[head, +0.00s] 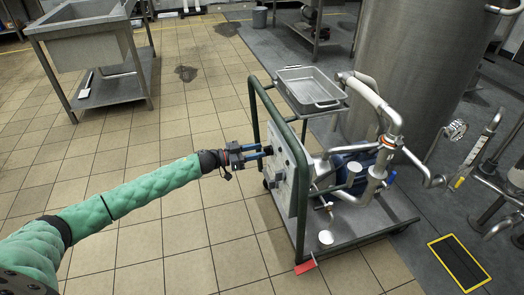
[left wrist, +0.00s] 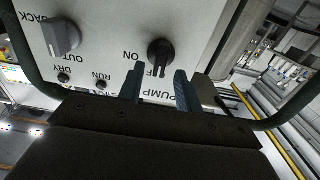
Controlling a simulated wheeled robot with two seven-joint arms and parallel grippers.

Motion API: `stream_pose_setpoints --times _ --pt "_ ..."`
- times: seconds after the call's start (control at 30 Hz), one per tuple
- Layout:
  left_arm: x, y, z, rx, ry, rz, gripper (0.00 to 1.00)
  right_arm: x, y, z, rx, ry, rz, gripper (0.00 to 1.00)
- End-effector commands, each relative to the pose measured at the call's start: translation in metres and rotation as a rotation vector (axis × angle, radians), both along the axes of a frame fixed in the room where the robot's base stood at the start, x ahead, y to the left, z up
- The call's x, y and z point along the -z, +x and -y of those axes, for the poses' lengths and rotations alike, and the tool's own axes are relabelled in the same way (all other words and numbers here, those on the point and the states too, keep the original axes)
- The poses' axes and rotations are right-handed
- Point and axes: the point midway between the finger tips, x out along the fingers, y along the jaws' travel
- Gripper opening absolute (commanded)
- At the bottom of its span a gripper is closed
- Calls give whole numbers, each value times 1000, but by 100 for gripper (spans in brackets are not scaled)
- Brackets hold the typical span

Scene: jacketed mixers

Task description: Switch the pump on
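The pump cart's pale control panel (head: 282,168) faces left in the head view. In the left wrist view the panel (left wrist: 105,50) appears upside down. Its black pump knob (left wrist: 160,52) has its handle roughly upright in the picture, its lower end over a partly covered label with an "F" showing. "ON" is printed to its left and "PUMP" below. My left gripper (head: 262,152) is open, close in front of the panel. In the left wrist view the fingertips (left wrist: 158,80) lie either side of the knob's lower end, with visible gaps. My right gripper is not in view.
A grey knob (left wrist: 62,36) and two small round fittings marked RUN and DRY share the panel. A green tube frame (head: 302,205) surrounds it. The cart carries a blue pump motor (head: 352,162) beside a large steel tank (head: 410,70). A sink (head: 85,35) stands far left; tiled floor between is clear.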

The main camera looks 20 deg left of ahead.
Motion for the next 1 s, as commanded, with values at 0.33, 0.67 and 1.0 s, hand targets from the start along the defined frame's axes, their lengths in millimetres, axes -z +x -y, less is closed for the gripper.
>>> stream_pose_setpoints --times 0.33,0.67,1.0 --pt "0 13 19 0 0 0 35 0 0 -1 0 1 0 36" --pt "1 13 19 0 0 0 11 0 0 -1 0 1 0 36" --pt "0 12 19 -1 8 9 0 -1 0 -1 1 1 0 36"
